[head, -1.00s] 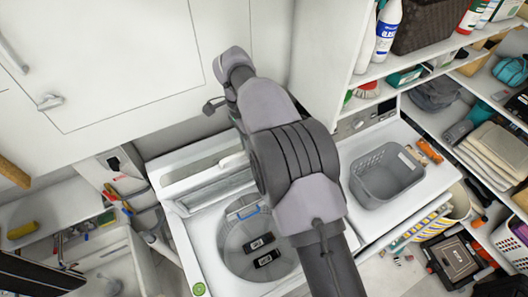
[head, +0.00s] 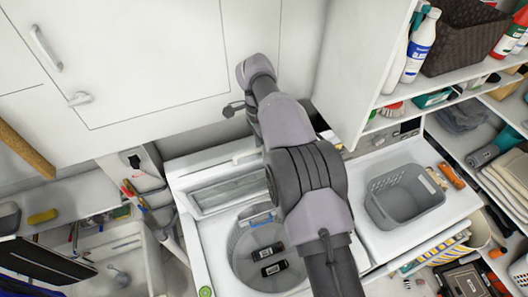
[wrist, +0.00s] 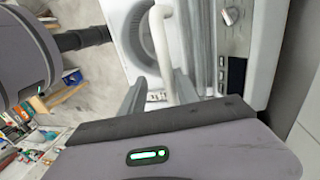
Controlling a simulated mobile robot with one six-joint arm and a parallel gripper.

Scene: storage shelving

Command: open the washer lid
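The white washer (head: 210,245) stands in the middle of the head view. Its round tub shows, with two black items inside. The washer lid (head: 228,193), a white panel with a clear window, appears raised at the back of the tub. A white bar handle (head: 244,156) sits by its upper edge. In the wrist view the handle (wrist: 163,45) runs between the two grey fingers of my gripper (wrist: 160,92). The fingers are apart, with gaps beside the handle. I cannot tell whether either touches it. In the head view my arm hides the gripper.
A grey basket (head: 405,195) stands on the white machine to the right. Shelves with bottles (head: 420,45) are at the upper right. White wall cabinets (head: 150,60) hang close behind the arm. A sink (head: 125,255) is at the left.

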